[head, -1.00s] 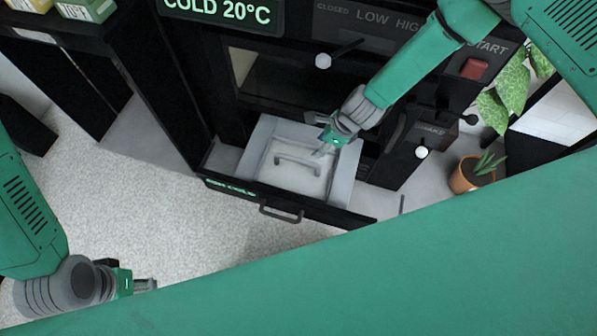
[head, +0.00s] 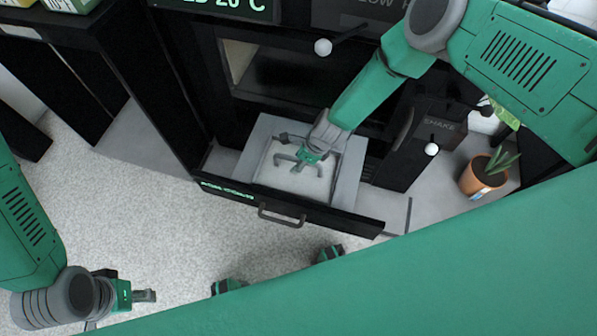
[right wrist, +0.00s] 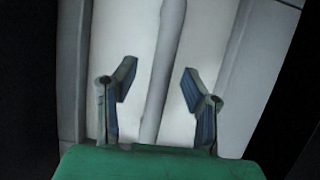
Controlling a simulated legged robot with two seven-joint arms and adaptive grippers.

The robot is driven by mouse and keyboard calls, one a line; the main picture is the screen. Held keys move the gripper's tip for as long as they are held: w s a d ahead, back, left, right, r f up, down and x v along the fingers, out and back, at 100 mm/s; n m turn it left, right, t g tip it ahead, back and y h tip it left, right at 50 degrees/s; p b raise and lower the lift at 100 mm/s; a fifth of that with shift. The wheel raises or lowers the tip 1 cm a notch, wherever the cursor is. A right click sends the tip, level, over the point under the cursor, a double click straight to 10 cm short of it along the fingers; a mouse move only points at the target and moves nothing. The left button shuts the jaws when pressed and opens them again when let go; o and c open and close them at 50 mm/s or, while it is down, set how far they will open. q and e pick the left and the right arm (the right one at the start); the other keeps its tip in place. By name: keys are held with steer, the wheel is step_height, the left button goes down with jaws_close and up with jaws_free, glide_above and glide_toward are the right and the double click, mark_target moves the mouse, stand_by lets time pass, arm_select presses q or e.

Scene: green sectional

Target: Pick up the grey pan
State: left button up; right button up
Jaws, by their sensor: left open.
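The grey pan (head: 318,184) sits in the pulled-out drawer, with a raised grey bar handle across its top. In the right wrist view the handle (right wrist: 163,60) runs between the two fingers. My right gripper (head: 298,167) is open right over the handle, with one finger on each side of it and gaps still showing. It also shows in the right wrist view (right wrist: 158,85). I cannot tell how far the fingertips reach below the bar. My left gripper (head: 147,296) is open and empty at the lower left, over the floor, far from the pan.
The black drawer front (head: 330,218) has its own handle (head: 281,215) and juts out from the black machine. A potted plant (head: 484,177) stands on the right. Pale floor (head: 130,210) is clear at the left.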

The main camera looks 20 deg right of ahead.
steer(key=shift+f, duration=0.2)
stand_by(0.6)
steer(key=shift+c, duration=0.4)
jaws_close()
